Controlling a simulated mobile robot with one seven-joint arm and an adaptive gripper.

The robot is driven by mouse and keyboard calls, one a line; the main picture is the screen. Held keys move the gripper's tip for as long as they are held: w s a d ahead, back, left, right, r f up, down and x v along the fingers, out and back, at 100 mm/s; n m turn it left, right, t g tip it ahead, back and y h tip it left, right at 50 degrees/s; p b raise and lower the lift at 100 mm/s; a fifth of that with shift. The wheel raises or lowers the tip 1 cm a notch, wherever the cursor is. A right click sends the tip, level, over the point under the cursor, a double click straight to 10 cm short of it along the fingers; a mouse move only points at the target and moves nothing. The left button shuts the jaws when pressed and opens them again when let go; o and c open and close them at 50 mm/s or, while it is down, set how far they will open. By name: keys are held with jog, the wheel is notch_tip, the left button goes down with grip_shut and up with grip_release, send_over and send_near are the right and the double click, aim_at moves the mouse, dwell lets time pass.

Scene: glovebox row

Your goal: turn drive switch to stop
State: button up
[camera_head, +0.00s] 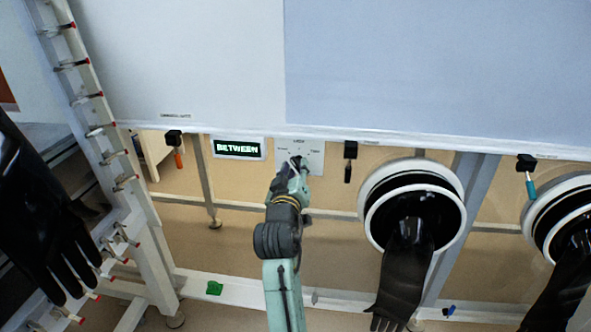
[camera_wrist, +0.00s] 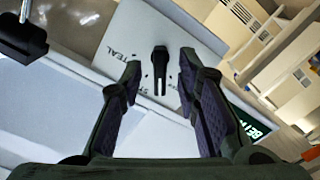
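The drive switch is a black lever on a white plate (camera_head: 315,160), below the large panel in the head view. In the wrist view the black lever (camera_wrist: 159,68) stands on its plate (camera_wrist: 195,42), which carries partly readable lettering. My gripper (camera_wrist: 157,76) is open, with one finger on each side of the lever and visible space between. I cannot tell whether either finger touches it. In the head view my gripper (camera_head: 297,163) covers much of the plate and hides the lever.
Glove ports (camera_head: 412,205) with hanging black gloves (camera_head: 405,275) stand to the right. A black glove (camera_head: 40,200) hangs at the far left beside a white rack (camera_head: 105,130). Small tools hang from black holders (camera_head: 351,150) under the panel edge.

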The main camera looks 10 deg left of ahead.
jog(key=shift+c, duration=0.4)
grip_shut()
jog(key=shift+m, duration=0.4)
jog(key=shift+o, duration=0.4)
grip_release()
